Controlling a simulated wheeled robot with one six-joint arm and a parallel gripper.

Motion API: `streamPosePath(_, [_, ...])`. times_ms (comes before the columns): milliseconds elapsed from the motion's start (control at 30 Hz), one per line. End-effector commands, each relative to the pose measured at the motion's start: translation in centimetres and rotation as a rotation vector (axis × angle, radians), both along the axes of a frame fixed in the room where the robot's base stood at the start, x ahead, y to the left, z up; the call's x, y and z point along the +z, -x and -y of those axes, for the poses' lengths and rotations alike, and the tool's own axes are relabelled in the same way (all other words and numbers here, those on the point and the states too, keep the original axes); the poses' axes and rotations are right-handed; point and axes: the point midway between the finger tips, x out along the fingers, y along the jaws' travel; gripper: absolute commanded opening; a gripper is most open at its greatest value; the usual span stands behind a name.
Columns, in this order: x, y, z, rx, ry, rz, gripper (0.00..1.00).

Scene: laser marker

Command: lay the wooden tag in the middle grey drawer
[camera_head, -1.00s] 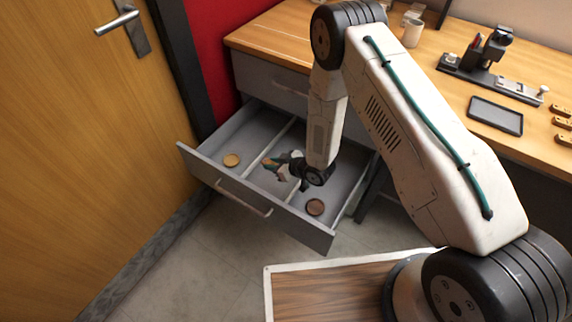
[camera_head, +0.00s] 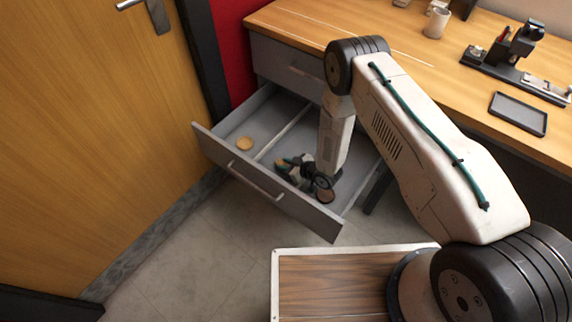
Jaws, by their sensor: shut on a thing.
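The grey drawer (camera_head: 217,150) below the closed top drawer stands pulled out, its inside split by a pale divider (camera_head: 284,134). My gripper (camera_head: 285,165) reaches down at the drawer, around the divider and the right compartment, close behind the front panel. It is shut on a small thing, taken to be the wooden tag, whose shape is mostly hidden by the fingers. I cannot tell whether it touches the drawer floor. A light wooden disc (camera_head: 245,144) lies in the left compartment. A dark brown disc (camera_head: 325,196) lies in the right compartment, partly covered by my wrist.
The closed top drawer (camera_head: 285,68) sits under the wooden desk (camera_head: 300,25). A black tray (camera_head: 518,113), a cup (camera_head: 437,22) and a dark marking device (camera_head: 510,50) stand on the desk. The wooden door (camera_head: 90,130) is at left. Bare floor lies before the drawer.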

Motion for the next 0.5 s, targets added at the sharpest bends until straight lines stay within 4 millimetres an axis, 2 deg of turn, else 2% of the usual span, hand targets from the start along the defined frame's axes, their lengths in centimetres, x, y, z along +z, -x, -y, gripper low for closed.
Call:
streamPosePath(467, [-1.2, 0.0, 0.0, 0.000, 0.000, 0.000, 0.02])
streamPosePath(500, [-1.2, 0.0, 0.0, 0.000, 0.000, 0.000, 0.29])
